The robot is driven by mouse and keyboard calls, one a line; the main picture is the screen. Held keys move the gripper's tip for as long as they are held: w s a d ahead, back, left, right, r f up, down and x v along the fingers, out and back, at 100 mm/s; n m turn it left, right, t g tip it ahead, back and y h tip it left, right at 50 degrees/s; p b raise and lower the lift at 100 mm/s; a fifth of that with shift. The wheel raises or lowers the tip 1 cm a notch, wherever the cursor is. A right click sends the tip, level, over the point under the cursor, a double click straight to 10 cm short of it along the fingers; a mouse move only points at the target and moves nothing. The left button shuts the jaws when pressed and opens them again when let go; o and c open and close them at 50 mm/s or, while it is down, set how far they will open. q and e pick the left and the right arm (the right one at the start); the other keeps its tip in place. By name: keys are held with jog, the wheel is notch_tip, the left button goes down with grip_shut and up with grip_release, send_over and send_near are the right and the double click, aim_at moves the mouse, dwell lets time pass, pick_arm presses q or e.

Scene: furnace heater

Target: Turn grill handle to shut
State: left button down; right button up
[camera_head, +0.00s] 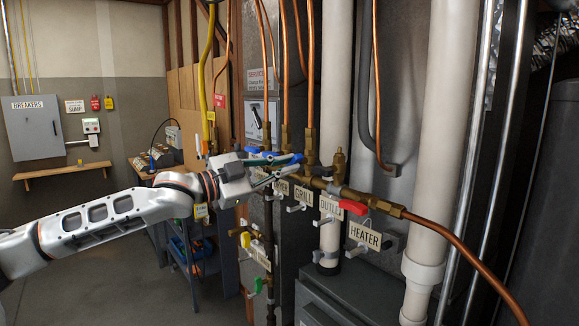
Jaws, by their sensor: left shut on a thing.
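The GRILL label (303,197) hangs under the brass manifold, between a partly hidden label on its left and the OUTLET label (330,207). A blue lever handle (288,159) lies roughly level above the GRILL label, at a valve under a copper pipe. My left gripper (287,171) reaches in from the left and is shut on this blue handle. The fingers cover part of the handle and valve, so the exact grip is hard to see. My right gripper is not in view.
A red handle (353,207) sits above the HEATER label (364,235). Another blue handle (256,150) is just behind my gripper. White pipes (443,130) and copper pipes crowd the right. A wooden shelf (62,175) is far left; the floor (110,285) there is open.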

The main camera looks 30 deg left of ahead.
pick_arm(q)
jog(key=shift+r, duration=0.1)
jog(key=shift+r+m, duration=0.15)
jog(key=shift+m, duration=0.75)
jog(key=shift+m+g, duration=0.4)
jog(key=shift+m, duration=1.7)
jog(key=m, duration=0.3)
jog(key=shift+g, duration=0.3)
jog(key=c, duration=2)
grip_release()
